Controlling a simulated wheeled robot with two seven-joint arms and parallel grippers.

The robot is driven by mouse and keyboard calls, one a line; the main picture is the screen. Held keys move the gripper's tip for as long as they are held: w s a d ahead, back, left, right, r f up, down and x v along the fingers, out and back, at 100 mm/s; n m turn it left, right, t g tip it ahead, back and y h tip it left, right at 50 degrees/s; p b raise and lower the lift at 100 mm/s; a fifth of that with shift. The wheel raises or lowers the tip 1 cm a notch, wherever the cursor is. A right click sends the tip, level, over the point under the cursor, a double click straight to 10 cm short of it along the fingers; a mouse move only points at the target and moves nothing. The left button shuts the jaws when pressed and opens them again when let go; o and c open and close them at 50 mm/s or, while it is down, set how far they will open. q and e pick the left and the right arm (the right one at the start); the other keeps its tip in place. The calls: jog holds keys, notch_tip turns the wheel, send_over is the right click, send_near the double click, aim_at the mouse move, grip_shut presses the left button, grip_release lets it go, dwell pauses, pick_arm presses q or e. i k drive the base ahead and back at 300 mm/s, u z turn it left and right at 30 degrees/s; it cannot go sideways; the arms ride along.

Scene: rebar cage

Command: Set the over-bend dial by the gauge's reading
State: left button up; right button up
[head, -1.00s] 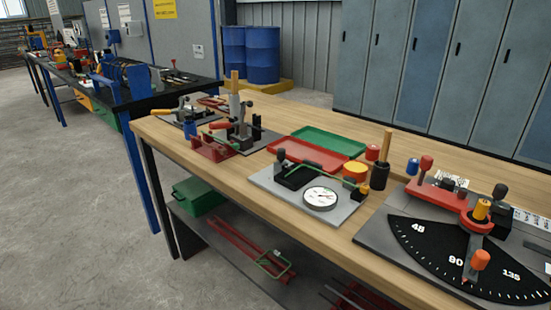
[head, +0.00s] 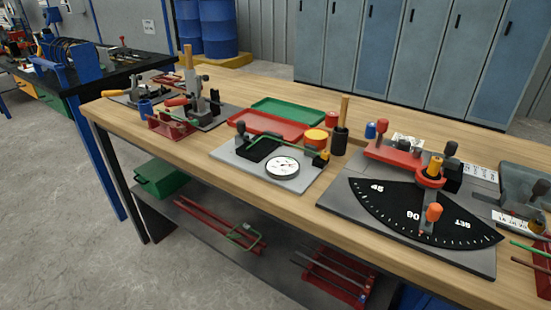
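The gauge (head: 282,167) is a round white dial on a grey plate (head: 240,157) at the middle of the wooden bench; its reading is too small to make out. A green bent bar (head: 292,148) lies across the fixture on that plate. To the right, a bender with a black angle scale (head: 387,207) marked 45, 90 and 135 has a red arm (head: 393,155) and an orange-knobbed pointer (head: 433,212) near the 90 mark. I cannot tell which part is the over-bend dial. Neither of my grippers shows in the head view.
Red (head: 268,123) and green (head: 290,112) trays lie behind the gauge plate. A black holder (head: 339,141) with a wooden handle stands between gauge and bender. A clamp fixture (head: 195,100) stands at left. Bars lie on the lower shelf. Lockers (head: 400,55) stand behind.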

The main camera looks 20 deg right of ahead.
aim_at(404, 145)
jog(key=z, duration=4.2)
jog(key=k, duration=0.9)
jog(key=u, duration=1.7)
jog(key=i, duration=0.2)
jog(key=z, duration=0.1)
